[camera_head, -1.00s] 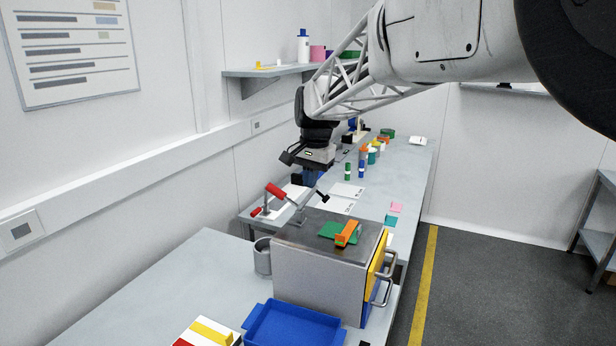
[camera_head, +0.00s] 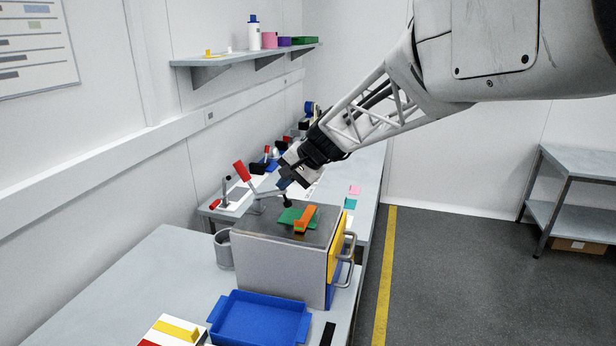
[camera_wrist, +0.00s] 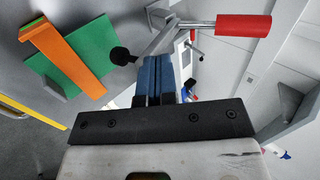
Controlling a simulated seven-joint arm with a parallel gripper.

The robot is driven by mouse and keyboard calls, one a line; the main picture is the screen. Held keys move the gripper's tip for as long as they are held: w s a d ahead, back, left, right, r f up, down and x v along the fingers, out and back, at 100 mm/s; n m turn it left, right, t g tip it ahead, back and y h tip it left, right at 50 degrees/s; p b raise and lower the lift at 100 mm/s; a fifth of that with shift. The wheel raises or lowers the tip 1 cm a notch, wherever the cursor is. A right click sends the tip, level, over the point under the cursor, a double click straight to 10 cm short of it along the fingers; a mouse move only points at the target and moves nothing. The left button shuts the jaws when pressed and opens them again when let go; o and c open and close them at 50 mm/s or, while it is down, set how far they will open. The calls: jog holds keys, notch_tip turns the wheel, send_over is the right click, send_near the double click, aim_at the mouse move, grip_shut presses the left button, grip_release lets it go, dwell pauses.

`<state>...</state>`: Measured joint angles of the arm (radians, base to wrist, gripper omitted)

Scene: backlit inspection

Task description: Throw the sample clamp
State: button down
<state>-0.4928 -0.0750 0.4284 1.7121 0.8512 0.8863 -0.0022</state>
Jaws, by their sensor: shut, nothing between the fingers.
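The sample clamp stands at the back of the metal box's top. Its red handle (camera_head: 242,171) slants up to the left, and its arm ends in a black tip (camera_head: 288,203) just above the box top. My gripper (camera_head: 285,184) is shut and empty, close to the clamp on its far right side. In the wrist view the blue fingers (camera_wrist: 155,80) are together, with the black tip (camera_wrist: 122,56) to their left and the red handle (camera_wrist: 243,25) to the upper right. The clamp's bar passes beyond the fingertips. I cannot tell whether they touch it.
A green plate with an orange bar (camera_head: 304,218) lies on the metal box (camera_head: 275,262). A grey cup (camera_head: 223,250) stands left of it, a blue tray (camera_head: 258,318) in front. A wall shelf (camera_head: 245,60) hangs behind.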

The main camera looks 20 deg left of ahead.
aim_at(288, 195)
jog(key=shift+d+f+y, duration=0.25)
jog(key=shift+f+y, duration=0.15)
jog(key=shift+y, duration=0.1)
jog(key=shift+d+f, duration=0.25)
jog(key=shift+f, duration=0.3)
jog(key=shift+d+f, duration=0.2)
jog(key=shift+f, duration=0.3)
jog(key=shift+f, duration=0.15)
jog(key=shift+r, duration=0.5)
notch_tip(288, 195, up, 3)
jog(key=shift+r, duration=0.1)
jog(key=d+f+v, duration=0.1)
jog(key=v, duration=0.9)
jog(key=shift+d+f, duration=0.2)
jog(key=shift+f, duration=0.1)
